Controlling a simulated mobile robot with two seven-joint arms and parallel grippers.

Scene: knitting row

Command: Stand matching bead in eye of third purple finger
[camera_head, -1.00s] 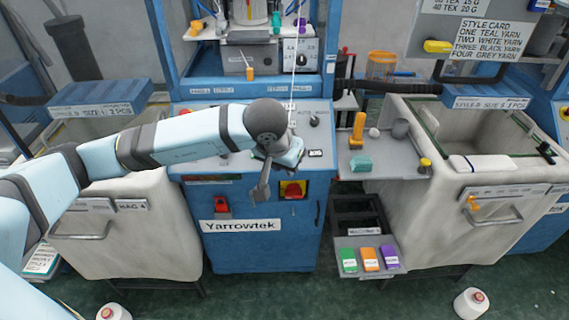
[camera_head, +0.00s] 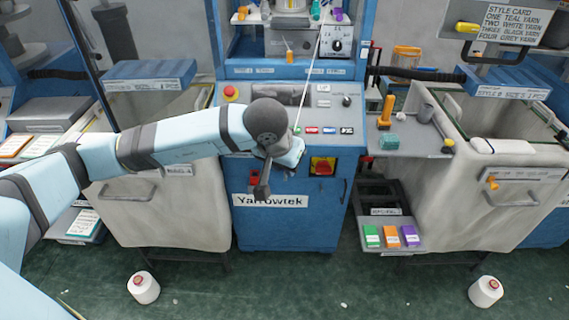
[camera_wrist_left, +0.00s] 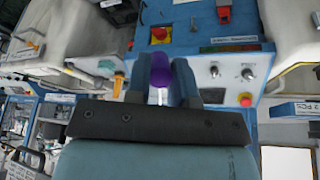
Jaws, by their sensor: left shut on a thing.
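My left gripper (camera_wrist_left: 160,82) is shut on a purple piece (camera_wrist_left: 159,72) with a rounded end, held between the two dark fingers. Another purple piece (camera_head: 338,14) stands on the white upper shelf, partly cut off by the top edge. A teal piece (camera_head: 316,10) stands beside it. I cannot make out any eye or bead clearly. My right gripper is not in view.
The blue cabinet (camera_head: 285,222) has buttons and a slanted panel. A grey side tray (camera_head: 410,145) holds an orange piece (camera_head: 386,112) and a teal block (camera_head: 389,142). A lower tray holds green, orange and purple boxes (camera_head: 410,236). White cones (camera_head: 485,291) stand on the floor.

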